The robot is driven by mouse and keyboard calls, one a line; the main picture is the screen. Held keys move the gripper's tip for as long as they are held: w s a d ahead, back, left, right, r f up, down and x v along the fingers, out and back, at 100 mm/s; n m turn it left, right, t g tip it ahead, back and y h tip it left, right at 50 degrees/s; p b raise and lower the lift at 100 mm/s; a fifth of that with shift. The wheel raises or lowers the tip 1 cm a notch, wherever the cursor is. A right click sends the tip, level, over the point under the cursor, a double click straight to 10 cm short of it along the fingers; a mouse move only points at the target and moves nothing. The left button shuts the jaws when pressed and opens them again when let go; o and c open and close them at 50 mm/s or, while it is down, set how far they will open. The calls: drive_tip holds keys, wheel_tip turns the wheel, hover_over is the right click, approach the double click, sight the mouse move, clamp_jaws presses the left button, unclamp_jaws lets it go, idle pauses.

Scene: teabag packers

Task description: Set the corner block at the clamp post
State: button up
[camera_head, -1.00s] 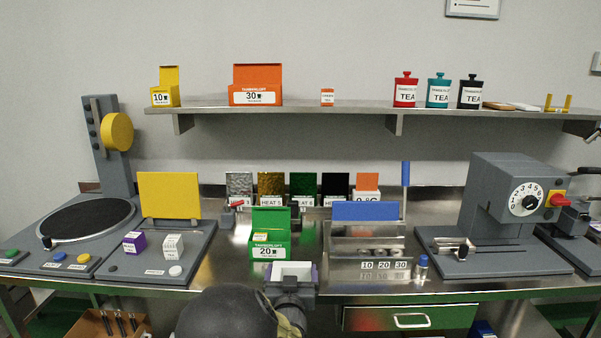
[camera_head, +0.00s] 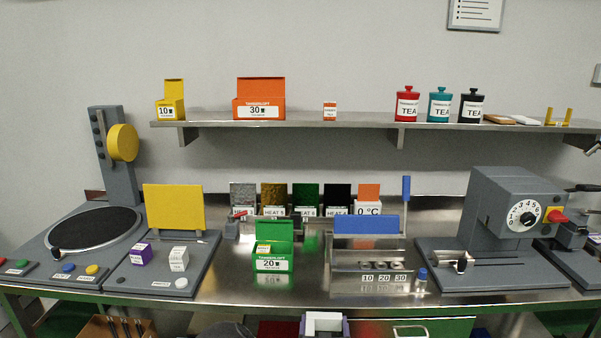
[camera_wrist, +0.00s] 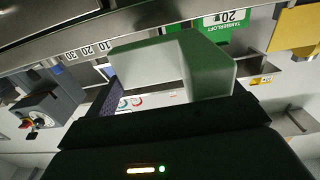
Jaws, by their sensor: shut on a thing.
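A pale, white corner block (camera_head: 323,319) shows at the bottom edge of the head view, in front of the bench edge. In the wrist view the corner block (camera_wrist: 145,62) is L-shaped, with a green-tinted side. My gripper (camera_head: 325,328) is shut on it, and most of the gripper is below the head view. The wrist view shows dark parts of my gripper (camera_wrist: 165,118) close under the block. The block is apart from everything on the bench. I cannot tell for sure which upright is the clamp post; a thin blue-topped post (camera_head: 406,192) stands behind the blue plate (camera_head: 366,225).
A green tea box (camera_head: 273,262) stands mid-bench, left of a metal tray unit marked 10, 20, 30 (camera_head: 384,278). A grey dial machine (camera_head: 512,215) is at the right. A turntable station (camera_head: 95,232) is at the left. The bench front edge is close.

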drive_tip(key=s+d+f+y+p, duration=0.1)
drive_tip(key=s+d+f+p, duration=0.3)
drive_tip(key=s+d+f, duration=0.2)
drive_tip(key=shift+s+d+n, duration=0.3)
drive_tip(key=shift+s+d, duration=0.25)
drive_tip(key=shift+d, duration=0.7)
drive_tip(key=s+f, duration=0.4)
drive_tip(key=f, duration=0.1)
drive_tip(key=shift+s+f, duration=0.2)
drive_tip(key=shift+f, duration=0.1)
drive_tip(key=shift+d, duration=0.15)
drive_tip(key=shift+w+r, duration=0.1)
